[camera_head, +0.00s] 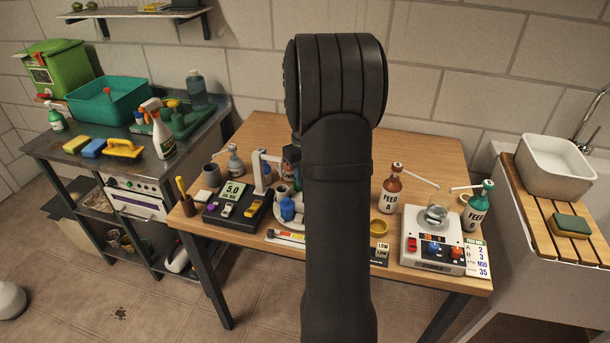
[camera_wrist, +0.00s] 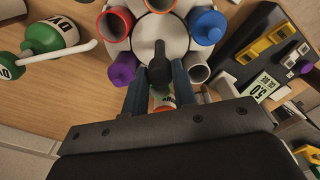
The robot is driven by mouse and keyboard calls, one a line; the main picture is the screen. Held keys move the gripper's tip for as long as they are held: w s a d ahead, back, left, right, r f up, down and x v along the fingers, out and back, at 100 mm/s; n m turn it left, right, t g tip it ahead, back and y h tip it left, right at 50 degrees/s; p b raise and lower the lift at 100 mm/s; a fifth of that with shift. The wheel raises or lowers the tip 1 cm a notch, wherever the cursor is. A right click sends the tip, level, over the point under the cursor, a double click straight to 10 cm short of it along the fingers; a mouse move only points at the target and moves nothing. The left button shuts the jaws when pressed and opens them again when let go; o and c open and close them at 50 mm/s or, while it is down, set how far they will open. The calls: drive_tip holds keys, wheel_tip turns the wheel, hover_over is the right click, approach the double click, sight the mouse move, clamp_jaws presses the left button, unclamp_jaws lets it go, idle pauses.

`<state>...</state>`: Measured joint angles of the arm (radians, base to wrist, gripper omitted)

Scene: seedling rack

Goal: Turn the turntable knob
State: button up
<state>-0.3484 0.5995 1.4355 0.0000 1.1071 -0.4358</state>
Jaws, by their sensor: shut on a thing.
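The turntable (camera_wrist: 176,38) is a pale round disc with coloured cups and tubes around its rim. A black knob (camera_wrist: 158,66) stands at its middle in the wrist view. My gripper (camera_wrist: 160,82) has its two blue-grey fingers on either side of the knob, shut on it.
A black pH meter box (camera_head: 236,208) stands close left of the turntable. The table's (camera_head: 420,155) back right is clear.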

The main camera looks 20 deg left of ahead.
drive_tip(key=o, duration=1)
wheel_tip(320, 180, up, 18)
drive_tip(key=shift+f, duration=0.25)
drive_tip(key=shift+f, duration=0.1)
wheel_tip(320, 180, down, 17)
drive_tip(key=shift+f, duration=0.2)
idle(0.4)
drive_tip(key=shift+r, duration=0.1)
